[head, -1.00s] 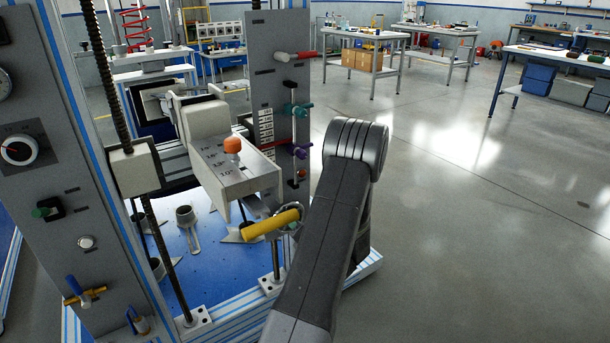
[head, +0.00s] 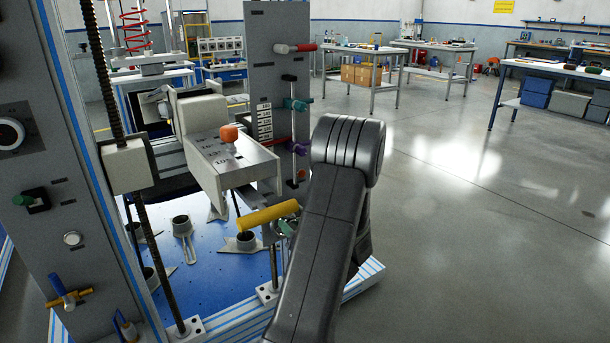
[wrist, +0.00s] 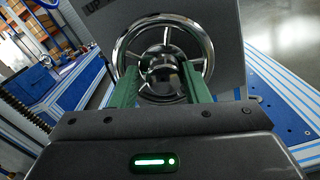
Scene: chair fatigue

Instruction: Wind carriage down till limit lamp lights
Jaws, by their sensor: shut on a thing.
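The carriage (head: 225,160) is a pale grey block with a marked scale face and an orange knob (head: 229,133) on it, beside a threaded screw (head: 112,75). In the wrist view a chrome spoked handwheel (wrist: 202,40) faces me on a grey plate with the letters "UP". My gripper (wrist: 165,78) has its green fingers on either side of the wheel's dark hub region and is shut on the handwheel. In the head view my gripper is mostly hidden behind my arm, beside a yellow cylinder (head: 268,214). I cannot make out a lit limit lamp.
A grey panel (head: 275,60) with coloured knobs stands behind the carriage. Another panel (head: 30,150) with a dial and switches is at left. The blue base plate (head: 205,270) lies below the carriage. Open floor (head: 450,220) extends to the right, with workbenches beyond.

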